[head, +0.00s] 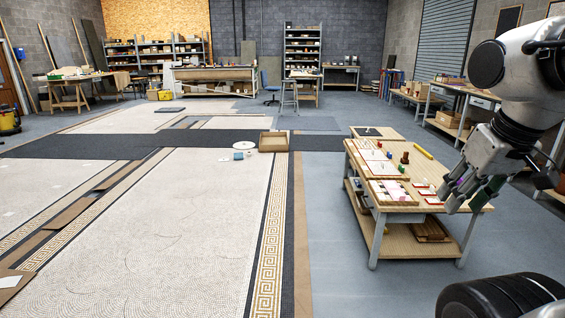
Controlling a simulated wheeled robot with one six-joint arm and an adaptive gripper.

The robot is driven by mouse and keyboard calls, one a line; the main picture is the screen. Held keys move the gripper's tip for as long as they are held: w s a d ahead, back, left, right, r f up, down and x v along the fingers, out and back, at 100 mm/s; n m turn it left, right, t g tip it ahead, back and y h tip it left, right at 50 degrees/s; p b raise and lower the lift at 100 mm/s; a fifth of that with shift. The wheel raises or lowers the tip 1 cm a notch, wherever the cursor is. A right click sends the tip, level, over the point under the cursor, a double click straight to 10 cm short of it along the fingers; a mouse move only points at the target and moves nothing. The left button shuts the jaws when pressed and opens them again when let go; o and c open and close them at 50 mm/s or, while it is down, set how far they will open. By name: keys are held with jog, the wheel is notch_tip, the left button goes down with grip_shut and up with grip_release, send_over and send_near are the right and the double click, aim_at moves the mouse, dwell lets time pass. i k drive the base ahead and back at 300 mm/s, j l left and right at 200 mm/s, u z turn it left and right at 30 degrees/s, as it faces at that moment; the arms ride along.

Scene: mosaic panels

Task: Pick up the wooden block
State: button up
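My gripper (464,205) hangs at the right, over the right end of the low wooden worktable (400,218) in this view. Its grey fingers point down and to the left, with a gap between the tips, and no held object shows. A small brown upright piece (405,158) stands near the middle of the tabletop, left of my gripper and apart from it. It could be the wooden block, but it is too small to be sure. My gripper hides part of the table's right end.
The tabletop also bears shallow trays with small pieces, a green piece (401,168), red-edged cards (421,185) and a yellow tool (423,152). A cardboard box (273,141) and a white disc (244,145) lie on the mosaic floor. Grey floor left of the table is clear.

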aim_at(405, 160)
jog(key=i, duration=2.3)
jog(key=i+z, duration=0.15)
jog(key=i, duration=0.25)
jog(key=i+j+z, duration=0.15)
jog(key=i, duration=0.25)
jog(key=i+j+z, duration=0.15)
jog(key=i, duration=0.3)
jog(key=i+j+z, duration=0.9)
jog(key=i+j, duration=0.2)
jog(key=i+j+z, duration=0.4)
jog(key=j, duration=0.25)
